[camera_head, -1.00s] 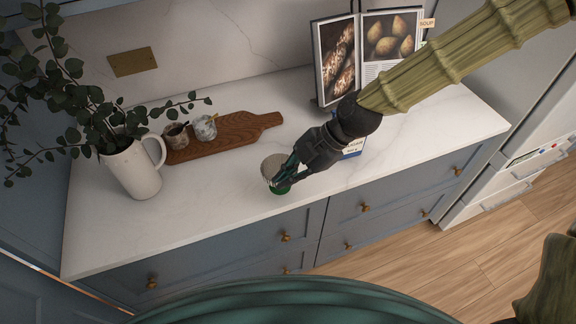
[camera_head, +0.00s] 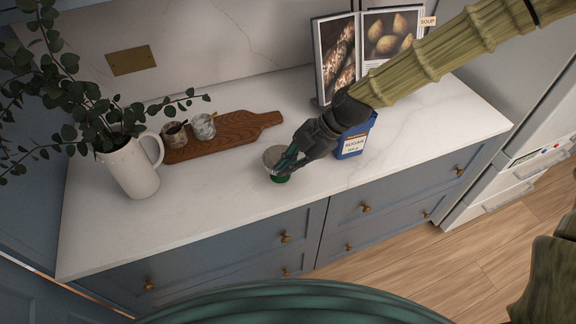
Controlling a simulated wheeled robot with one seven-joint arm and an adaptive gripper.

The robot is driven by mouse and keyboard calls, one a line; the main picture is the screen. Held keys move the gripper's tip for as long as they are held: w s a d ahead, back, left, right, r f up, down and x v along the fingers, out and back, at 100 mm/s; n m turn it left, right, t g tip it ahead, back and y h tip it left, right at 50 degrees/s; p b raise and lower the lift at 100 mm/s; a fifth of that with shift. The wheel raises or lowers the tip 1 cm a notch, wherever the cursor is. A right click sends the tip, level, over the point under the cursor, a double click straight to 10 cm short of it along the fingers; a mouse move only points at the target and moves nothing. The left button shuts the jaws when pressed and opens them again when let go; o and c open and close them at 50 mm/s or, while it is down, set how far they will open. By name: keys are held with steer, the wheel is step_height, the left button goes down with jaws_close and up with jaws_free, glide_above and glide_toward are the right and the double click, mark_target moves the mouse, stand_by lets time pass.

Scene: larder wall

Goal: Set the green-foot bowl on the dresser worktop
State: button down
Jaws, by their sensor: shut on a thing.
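The green-foot bowl (camera_head: 271,159) is a small pale bowl with a green foot at its base. My gripper (camera_head: 284,165) is shut on its right side, and the dark fingers hide part of it. The bowl is over the white marbled dresser worktop (camera_head: 215,210), near the front edge and about mid-length. It looks close to upright. Its green foot is at or just above the surface; I cannot tell whether it touches.
A blue sugar box (camera_head: 355,140) stands just right of my gripper, before an open cookbook (camera_head: 337,60). A wooden board (camera_head: 235,130) with two small jars (camera_head: 203,126) lies behind. A white jug (camera_head: 130,168) of leafy stems stands left. The worktop's front left is clear.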

steer(key=shift+f, duration=0.1)
steer(key=c, duration=1.6)
jaws_free()
steer(key=shift+c, duration=0.2)
steer(key=shift+r, duration=0.2)
steer(key=b+v, duration=0.3)
steer(key=v, duration=0.8)
steer(key=shift+d+r+b, duration=0.3)
